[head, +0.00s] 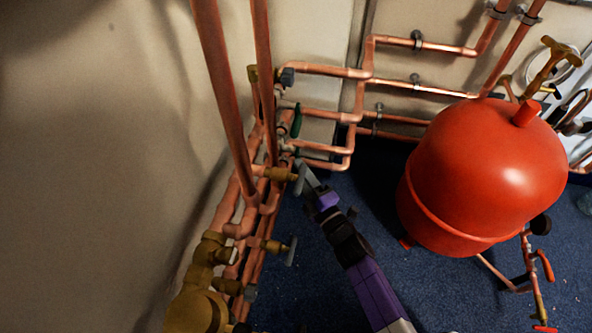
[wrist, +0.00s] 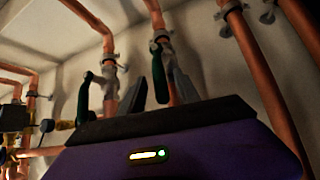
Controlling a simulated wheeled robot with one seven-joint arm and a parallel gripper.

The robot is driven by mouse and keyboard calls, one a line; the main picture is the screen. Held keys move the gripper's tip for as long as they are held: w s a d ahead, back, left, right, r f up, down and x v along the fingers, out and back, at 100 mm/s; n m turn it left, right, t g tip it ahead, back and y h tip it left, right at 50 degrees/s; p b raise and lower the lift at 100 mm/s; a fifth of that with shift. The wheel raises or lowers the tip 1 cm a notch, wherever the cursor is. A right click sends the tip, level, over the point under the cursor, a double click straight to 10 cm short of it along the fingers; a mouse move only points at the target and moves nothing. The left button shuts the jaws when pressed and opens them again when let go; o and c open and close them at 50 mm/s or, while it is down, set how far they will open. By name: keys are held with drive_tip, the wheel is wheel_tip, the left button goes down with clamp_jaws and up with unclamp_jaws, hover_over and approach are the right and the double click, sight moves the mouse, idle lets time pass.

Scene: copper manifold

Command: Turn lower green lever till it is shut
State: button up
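Two green levers sit on valves in the copper pipes. In the wrist view one green lever (wrist: 160,78) appears between the two grey fingers of my gripper (wrist: 152,80), with gaps beside it. The other green lever (wrist: 84,98) is to the left, outside the fingers. In the head view a green lever (head: 296,121) shows on the pipes above my gripper (head: 303,172); a second green bit (head: 288,148) is small and partly hidden. My gripper looks open. I cannot tell for sure which lever is the lower one, or whether a finger touches it.
Two thick copper pipes (head: 225,95) rise at the left, close to the valves. Brass valves with grey handles (head: 290,252) stand near my gripper. A red tank (head: 480,180) stands to the right. Blue carpet (head: 375,205) between tank and pipes is clear apart from my arm.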

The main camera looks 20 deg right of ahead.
drive_tip(key=shift+w+a+r, duration=0.1)
drive_tip(key=shift+w+a, duration=0.1)
drive_tip(key=shift+w, duration=0.7)
drive_tip(key=shift+c, duration=0.5)
clamp_jaws()
idle(0.4)
